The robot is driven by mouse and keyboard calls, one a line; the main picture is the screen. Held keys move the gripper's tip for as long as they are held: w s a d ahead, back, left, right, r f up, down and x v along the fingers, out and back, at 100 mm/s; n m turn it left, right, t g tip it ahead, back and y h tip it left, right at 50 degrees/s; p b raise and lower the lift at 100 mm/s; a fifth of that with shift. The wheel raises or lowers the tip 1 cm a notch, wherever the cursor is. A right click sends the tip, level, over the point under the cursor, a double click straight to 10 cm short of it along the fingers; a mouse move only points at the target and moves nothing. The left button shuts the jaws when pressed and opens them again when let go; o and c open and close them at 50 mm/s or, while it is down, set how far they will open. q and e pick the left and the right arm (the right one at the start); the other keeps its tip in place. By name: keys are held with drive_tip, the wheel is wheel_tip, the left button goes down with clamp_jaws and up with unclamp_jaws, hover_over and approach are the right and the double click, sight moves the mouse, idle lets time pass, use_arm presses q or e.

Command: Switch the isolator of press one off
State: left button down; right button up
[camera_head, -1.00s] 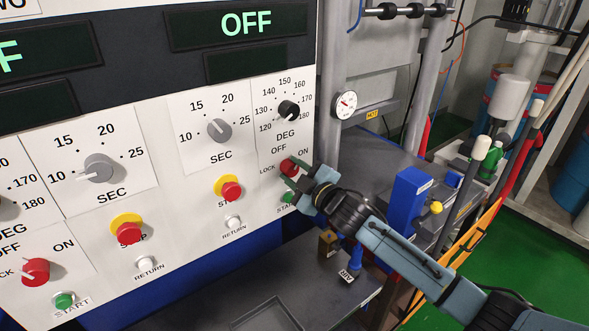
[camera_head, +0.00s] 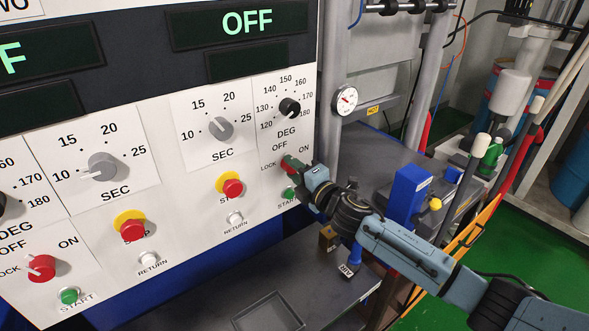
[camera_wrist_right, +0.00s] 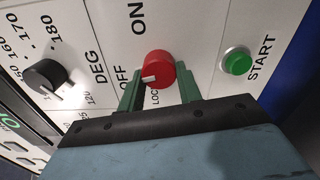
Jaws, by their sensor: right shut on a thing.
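The red isolator knob (camera_wrist_right: 160,66) of the right-hand panel sits between the green fingers of my right gripper (camera_wrist_right: 161,88), which is shut on it. In the right wrist view its white mark points left, toward the OFF label; ON is above and LOCK below. In the head view my right gripper (camera_head: 293,168) mostly hides this knob. The display (camera_head: 246,22) above this panel reads OFF. The panel's own name is out of view. My left gripper is not in view.
A green START button (camera_wrist_right: 237,62) and a black DEG dial (camera_wrist_right: 46,76) flank the knob. A red stop button (camera_head: 233,187) is to its left. The left-hand panel has its own red isolator knob (camera_head: 41,268).

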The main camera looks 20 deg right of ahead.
drive_tip(key=shift+n, duration=0.6)
drive_tip(key=o, duration=1)
drive_tip(key=shift+b+v, duration=0.9)
drive_tip(key=shift+v, duration=5.8)
